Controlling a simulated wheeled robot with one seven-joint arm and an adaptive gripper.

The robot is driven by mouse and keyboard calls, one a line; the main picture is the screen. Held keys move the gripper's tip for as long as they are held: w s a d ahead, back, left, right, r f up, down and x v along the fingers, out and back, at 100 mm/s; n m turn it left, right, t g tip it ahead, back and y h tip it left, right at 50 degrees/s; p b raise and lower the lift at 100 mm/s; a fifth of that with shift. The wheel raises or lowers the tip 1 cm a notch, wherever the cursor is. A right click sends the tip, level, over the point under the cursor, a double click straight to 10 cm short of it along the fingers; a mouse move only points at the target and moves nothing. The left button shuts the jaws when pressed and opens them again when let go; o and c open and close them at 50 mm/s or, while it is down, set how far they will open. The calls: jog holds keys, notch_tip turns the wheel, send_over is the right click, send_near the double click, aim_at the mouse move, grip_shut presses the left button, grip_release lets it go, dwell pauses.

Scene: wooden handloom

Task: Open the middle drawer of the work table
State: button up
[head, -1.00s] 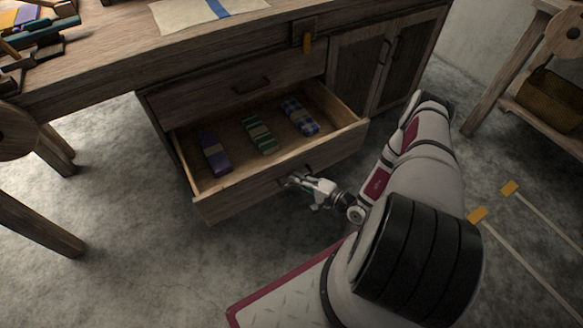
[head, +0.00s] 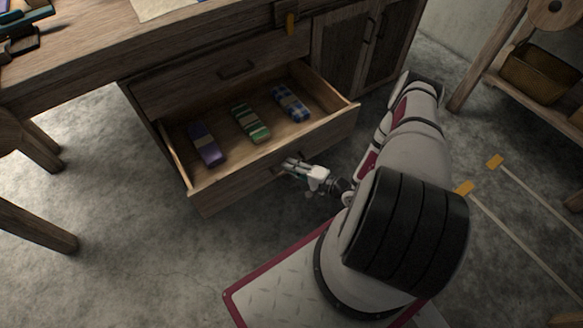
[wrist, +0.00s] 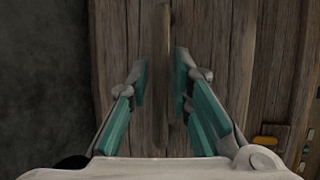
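The work table (head: 75,68) has a closed upper drawer (head: 200,85). The drawer below it (head: 235,180) stands well open, showing its inside. Whether another drawer lies underneath is hidden. My gripper (head: 290,165) is at the open drawer's front, on its handle (head: 281,166), which is mostly covered by the fingers in the head view. In the wrist view the handle (wrist: 162,80) runs as an upright wooden bar between the two teal-padded fingers, which are drawn in close on either side of it. Exact pad contact is hard to see.
The open drawer holds a purple bundle (head: 207,145), a green striped one (head: 251,124) and a blue checked one (head: 291,103). A cabinet door (head: 340,62) is right of the drawers. A wooden stand with a basket (head: 540,72) is at far right.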

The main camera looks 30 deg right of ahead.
jog(key=shift+s+d, duration=0.1)
jog(key=v, duration=1.1)
jog(key=shift+s+d, duration=0.15)
jog(key=shift+s, duration=0.2)
jog(key=shift+r, duration=0.15)
